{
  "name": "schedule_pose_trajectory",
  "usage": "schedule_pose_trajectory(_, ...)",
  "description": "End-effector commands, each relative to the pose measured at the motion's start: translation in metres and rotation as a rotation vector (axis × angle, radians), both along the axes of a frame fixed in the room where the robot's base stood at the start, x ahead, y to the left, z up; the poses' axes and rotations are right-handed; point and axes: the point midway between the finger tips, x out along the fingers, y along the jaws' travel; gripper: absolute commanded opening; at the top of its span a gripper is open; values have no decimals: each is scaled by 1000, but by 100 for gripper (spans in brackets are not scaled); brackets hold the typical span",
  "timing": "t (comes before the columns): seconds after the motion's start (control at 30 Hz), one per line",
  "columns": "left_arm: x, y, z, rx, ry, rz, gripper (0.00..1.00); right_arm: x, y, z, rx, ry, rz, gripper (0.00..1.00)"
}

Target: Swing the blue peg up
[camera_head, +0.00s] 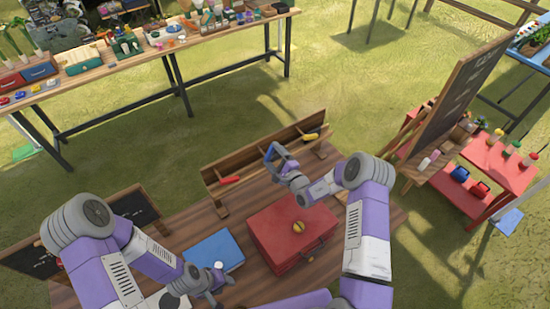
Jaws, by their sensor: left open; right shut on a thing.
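A low wooden rail board (255,148) stands at the far edge of the wooden table (365,218). A red peg (230,180) lies across its left part and a yellow peg (310,137) sits at its right part. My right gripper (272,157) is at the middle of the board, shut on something. A blue peg is most likely between its fingers, but the gripper hides it and I cannot tell its angle. My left gripper (218,273) is open and empty, low over the near left of the table, by a blue book-like box (214,251).
A red case (292,236) with a round yellow piece on its lid lies right of the blue box, beneath my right forearm. A small dark chalkboard (135,207) stands at left. A large chalkboard (455,100) and red table (495,160) stand at right.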

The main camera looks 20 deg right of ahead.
Motion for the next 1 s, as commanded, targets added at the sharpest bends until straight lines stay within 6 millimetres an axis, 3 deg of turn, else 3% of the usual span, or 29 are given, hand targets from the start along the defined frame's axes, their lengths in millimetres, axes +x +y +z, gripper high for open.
schedule_pose_trajectory(0.5, 0, 0, -27, 0, 0, 0, 43, -4, 11, 2, -399, -146, 1, 52)
schedule_pose_trajectory(1.0, 0, 0, -37, 0, 0, 0, 43, -5, 14, 4, -538, -195, 0, 52)
